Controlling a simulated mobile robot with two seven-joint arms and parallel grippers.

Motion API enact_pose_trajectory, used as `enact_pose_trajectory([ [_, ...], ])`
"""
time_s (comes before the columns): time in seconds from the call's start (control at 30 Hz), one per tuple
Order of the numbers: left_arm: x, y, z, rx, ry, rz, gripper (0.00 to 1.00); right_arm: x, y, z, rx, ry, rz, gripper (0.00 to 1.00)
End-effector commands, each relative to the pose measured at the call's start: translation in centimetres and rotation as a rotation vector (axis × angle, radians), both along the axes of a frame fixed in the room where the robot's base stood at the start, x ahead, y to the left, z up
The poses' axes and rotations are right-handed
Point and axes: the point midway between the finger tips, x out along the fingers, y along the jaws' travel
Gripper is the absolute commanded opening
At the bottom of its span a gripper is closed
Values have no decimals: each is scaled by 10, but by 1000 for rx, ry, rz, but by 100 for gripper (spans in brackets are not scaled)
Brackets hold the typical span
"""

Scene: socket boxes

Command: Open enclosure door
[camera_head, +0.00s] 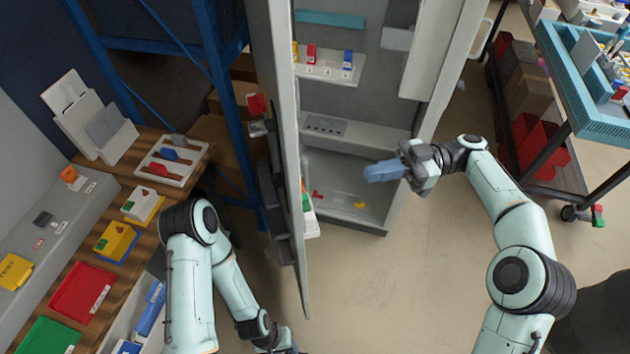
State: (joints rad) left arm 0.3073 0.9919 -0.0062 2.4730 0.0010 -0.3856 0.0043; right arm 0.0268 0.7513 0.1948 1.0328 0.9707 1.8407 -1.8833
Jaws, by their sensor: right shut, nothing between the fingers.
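The grey enclosure (386,132) stands upright in the middle of the head view, and its inside shows. Its door (285,130) is swung out at the left side of the opening and is seen nearly edge-on. Dark handle or latch parts (273,205) sit on the door's outer face. My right gripper (370,173), with blue fingers, is shut and empty in front of the lower part of the opening, apart from the door. My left gripper (292,349) is at the bottom edge, below the door's lower end. Its fingers are mostly cut off, so their state is unclear.
Inside the enclosure, a shelf (330,72) carries small red and blue parts. A wooden bench (110,220) with trays and coloured boxes is at left, beside a blue rack (215,70). A teal-topped cart (590,110) stands at right. The floor (390,275) in front is clear.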

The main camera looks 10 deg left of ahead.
Motion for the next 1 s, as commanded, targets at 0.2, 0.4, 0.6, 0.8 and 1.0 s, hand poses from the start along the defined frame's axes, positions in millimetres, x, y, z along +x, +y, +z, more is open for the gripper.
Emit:
enact_pose_trajectory([
  [0.2,-1,0,-3,0,2,0,43,-22,38,0,-4,3,4,0],
  [0.4,0,0,1,0,0,0,43,-41,76,0,-4,3,3,0],
  [0.6,3,0,6,0,-3,0,43,-55,102,0,-5,4,0,0],
  [0.8,4,0,8,-1,-5,0,43,-61,113,-1,-5,3,-2,0],
  [1.0,4,0,8,-1,-5,0,43,-61,114,-2,-5,3,-3,0],
])
